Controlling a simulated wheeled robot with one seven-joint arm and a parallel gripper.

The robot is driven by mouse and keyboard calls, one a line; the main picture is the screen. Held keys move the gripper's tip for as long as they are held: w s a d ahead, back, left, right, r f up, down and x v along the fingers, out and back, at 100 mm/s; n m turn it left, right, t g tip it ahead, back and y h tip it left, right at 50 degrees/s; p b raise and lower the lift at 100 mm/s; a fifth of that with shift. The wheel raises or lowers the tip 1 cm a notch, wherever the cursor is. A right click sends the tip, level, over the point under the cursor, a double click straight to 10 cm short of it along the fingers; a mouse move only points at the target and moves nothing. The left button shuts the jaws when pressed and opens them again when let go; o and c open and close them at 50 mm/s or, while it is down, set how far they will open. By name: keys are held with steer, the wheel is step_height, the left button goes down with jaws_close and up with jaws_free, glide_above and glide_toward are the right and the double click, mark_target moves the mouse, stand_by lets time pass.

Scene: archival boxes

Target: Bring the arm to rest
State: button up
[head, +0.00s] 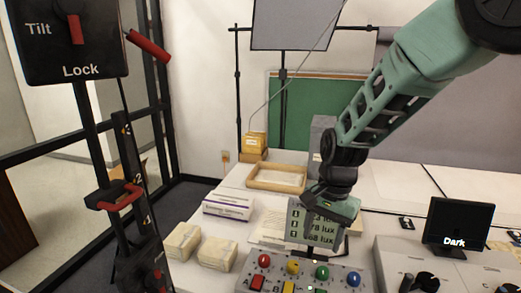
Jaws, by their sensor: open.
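My arm comes in from the upper right and reaches down over the table. My gripper (330,203) is at its lower end, open, with no object visible in it. It is in front of the top of a small grey display (312,228) with lux readings and hides part of it. I cannot tell whether the two touch.
A grey panel (347,276) with coloured knobs and buttons sits below the display. Left are two cream bundles (182,241) and a white box (228,206); behind is a wooden tray (277,179). A dark screen reading "Dark" (459,226) stands right. A black stand (88,130) fills the left.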

steer(key=s+r+n, duration=0.2)
steer(key=s+n, duration=0.5)
steer(key=s, duration=0.5)
steer(key=s+a+r+n, duration=0.1)
steer(key=s+r+n, duration=0.2)
steer(key=s+n, duration=0.5)
steer(key=s, duration=0.5)
steer(key=shift+s+a+r+n+t+h, duration=0.15)
steer(key=shift+a+r+n+t+h, duration=0.05)
steer(key=shift+n+t+h, duration=0.1)
